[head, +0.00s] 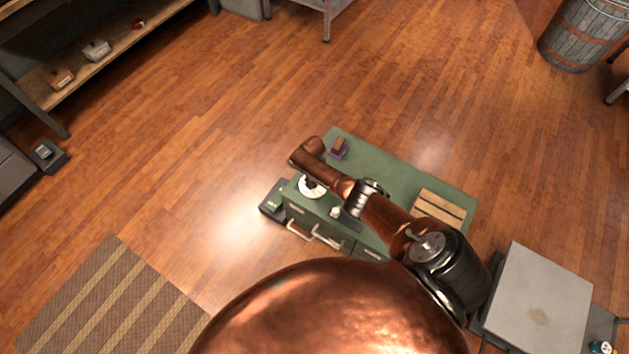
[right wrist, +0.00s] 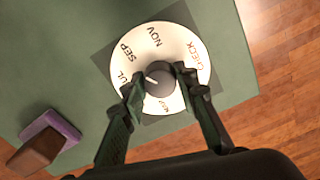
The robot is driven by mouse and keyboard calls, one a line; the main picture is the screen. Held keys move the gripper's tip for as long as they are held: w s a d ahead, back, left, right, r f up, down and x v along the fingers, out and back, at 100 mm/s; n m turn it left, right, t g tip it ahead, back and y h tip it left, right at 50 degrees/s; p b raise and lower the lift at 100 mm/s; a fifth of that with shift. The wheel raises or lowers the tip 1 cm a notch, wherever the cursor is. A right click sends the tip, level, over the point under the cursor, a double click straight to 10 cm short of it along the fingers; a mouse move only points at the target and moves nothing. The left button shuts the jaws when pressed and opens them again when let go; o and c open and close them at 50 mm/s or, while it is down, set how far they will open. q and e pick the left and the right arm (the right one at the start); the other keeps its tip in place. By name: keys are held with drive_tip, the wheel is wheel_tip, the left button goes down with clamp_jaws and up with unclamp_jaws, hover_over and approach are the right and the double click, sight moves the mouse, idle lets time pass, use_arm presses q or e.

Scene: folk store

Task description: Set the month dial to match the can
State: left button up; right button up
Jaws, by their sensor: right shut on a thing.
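In the right wrist view the disc (right wrist: 178,42) shows SEP, NOV, CHECK and a partly hidden JUL; a lower label is hard to read. Its round grey knob (right wrist: 158,82) has a white line pointing left, roughly between JUL and SEP. My right gripper (right wrist: 159,84) is shut on the knob, one finger on each side. In the head view the disc (head: 318,193) is partly hidden by my right gripper (head: 311,184). I cannot identify the can. My left gripper is out of view.
A purple-based brown block (head: 338,148) stands near the cabinet's far edge, also in the right wrist view (right wrist: 50,140). A small white item (head: 335,212) sits near the front edge. A slatted wooden piece (head: 441,206) lies right. Grey box (head: 538,300) stands beyond; wooden floor surrounds.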

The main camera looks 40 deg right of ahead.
drive_tip(key=m, duration=0.6)
drive_tip(key=shift+w+a+r+p, duration=0.2)
drive_tip(key=shift+w+p, duration=0.1)
drive_tip(key=shift+w, duration=0.1)
drive_tip(key=shift+d+m, duration=0.1)
drive_tip(key=shift+m, duration=2.1)
drive_tip(key=shift+w+d, duration=0.1)
drive_tip(key=o, duration=0.8)
drive_tip(key=shift+c, duration=0.2)
drive_tip(key=o, duration=0.3)
drive_tip(key=shift+f, duration=0.1)
drive_tip(key=shift+o, duration=0.4)
drive_tip(key=shift+s, duration=0.25)
